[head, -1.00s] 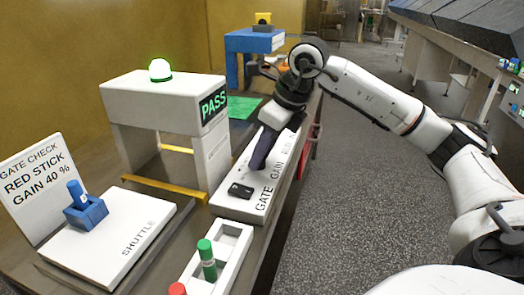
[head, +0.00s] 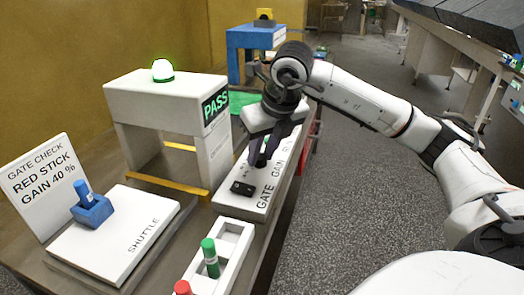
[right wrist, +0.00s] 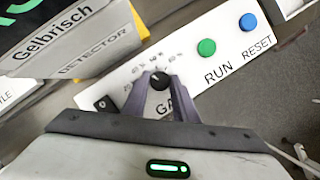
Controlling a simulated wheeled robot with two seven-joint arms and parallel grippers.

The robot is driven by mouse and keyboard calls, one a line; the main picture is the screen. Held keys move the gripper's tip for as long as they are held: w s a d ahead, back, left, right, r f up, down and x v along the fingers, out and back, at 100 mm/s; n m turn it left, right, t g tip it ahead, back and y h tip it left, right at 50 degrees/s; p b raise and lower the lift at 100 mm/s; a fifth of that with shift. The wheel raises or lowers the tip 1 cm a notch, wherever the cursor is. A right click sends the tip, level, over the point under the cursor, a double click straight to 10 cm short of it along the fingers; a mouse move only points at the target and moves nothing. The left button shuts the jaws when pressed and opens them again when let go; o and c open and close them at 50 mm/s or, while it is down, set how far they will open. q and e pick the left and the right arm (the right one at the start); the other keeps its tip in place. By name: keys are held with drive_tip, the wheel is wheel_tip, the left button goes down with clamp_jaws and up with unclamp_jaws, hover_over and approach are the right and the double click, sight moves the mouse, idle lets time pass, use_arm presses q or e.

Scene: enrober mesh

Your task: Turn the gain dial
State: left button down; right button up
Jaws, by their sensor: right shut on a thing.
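The gain dial (right wrist: 160,80) is a round black knob on the white gate panel (head: 235,205), with printed marks around it. My right gripper (head: 266,160) comes down over the panel. In the right wrist view its two dark fingers (right wrist: 158,88) are shut on the dial from both sides. Where the dial points is hard to read. The upright sign (head: 35,165) reads "GATE CHECK, RED STICK, GAIN 40 %". The gate (head: 140,95) shows "PASS" and its top lamp (head: 162,70) is lit green. My left gripper is out of view.
A black switch (head: 243,188) sits close beside the fingers. Green RUN (right wrist: 207,47) and blue RESET (right wrist: 248,21) buttons are farther along the panel. A blue stick (head: 82,188) stands in a holder on the shuttle (head: 120,235). A white rack (head: 235,228) holds green and red sticks.

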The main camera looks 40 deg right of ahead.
idle(0.3)
drive_tip(key=o, duration=1)
drive_tip(key=shift+o, duration=0.2)
drive_tip(key=shift+r, duration=0.1)
drive_tip(key=d+p+v, duration=0.1)
drive_tip(key=v, duration=0.9)
drive_tip(key=shift+s+a, duration=0.15)
drive_tip(key=shift+a, duration=0.3)
